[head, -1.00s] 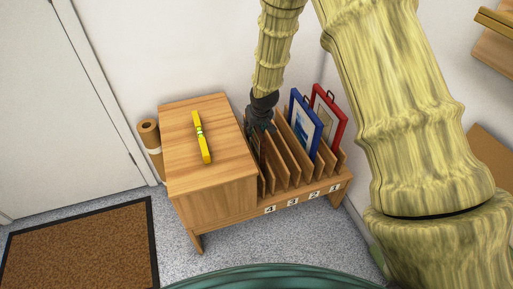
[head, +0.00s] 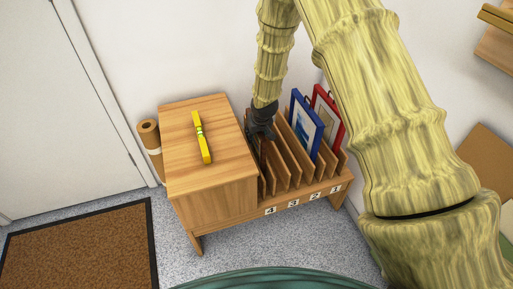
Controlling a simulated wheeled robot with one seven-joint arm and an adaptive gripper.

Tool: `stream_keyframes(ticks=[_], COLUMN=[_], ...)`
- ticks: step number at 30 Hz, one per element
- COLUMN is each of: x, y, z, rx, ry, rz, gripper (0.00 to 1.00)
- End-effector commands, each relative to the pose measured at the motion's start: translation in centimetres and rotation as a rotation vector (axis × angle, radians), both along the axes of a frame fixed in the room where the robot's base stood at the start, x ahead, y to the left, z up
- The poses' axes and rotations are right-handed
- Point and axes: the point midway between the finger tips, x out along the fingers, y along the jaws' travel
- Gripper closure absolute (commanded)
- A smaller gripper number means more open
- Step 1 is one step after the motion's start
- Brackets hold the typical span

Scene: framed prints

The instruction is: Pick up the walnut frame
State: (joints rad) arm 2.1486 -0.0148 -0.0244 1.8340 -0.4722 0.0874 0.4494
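My gripper (head: 262,132) is dark and points down at the back left of the slotted wooden rack (head: 283,203), over the slots near label 4. Its fingertips are small and partly lost against the dark slot, so I cannot tell whether they are open or hold anything. I cannot make out a walnut frame clearly; a brown frame there would blend with the dividers and be partly hidden by my gripper. A blue frame (head: 294,108) and a red frame (head: 338,140) stand upright in the slots to the right.
A yellow level (head: 203,138) lies on the wooden cabinet top (head: 227,165) left of the slots. A brown roll (head: 149,137) stands beside the cabinet against the wall. A brown doormat (head: 80,245) lies on the floor at left. My large arm link blocks the right side.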

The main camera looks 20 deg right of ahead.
Motion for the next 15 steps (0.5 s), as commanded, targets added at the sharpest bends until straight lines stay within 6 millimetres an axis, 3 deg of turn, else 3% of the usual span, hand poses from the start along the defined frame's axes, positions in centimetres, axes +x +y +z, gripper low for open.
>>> stream_keyframes(ticks=[15], x=[0.01], y=[0.00], z=[-0.42], rx=[0.000], ry=[0.000], rz=[0.000], gripper=[0.68])
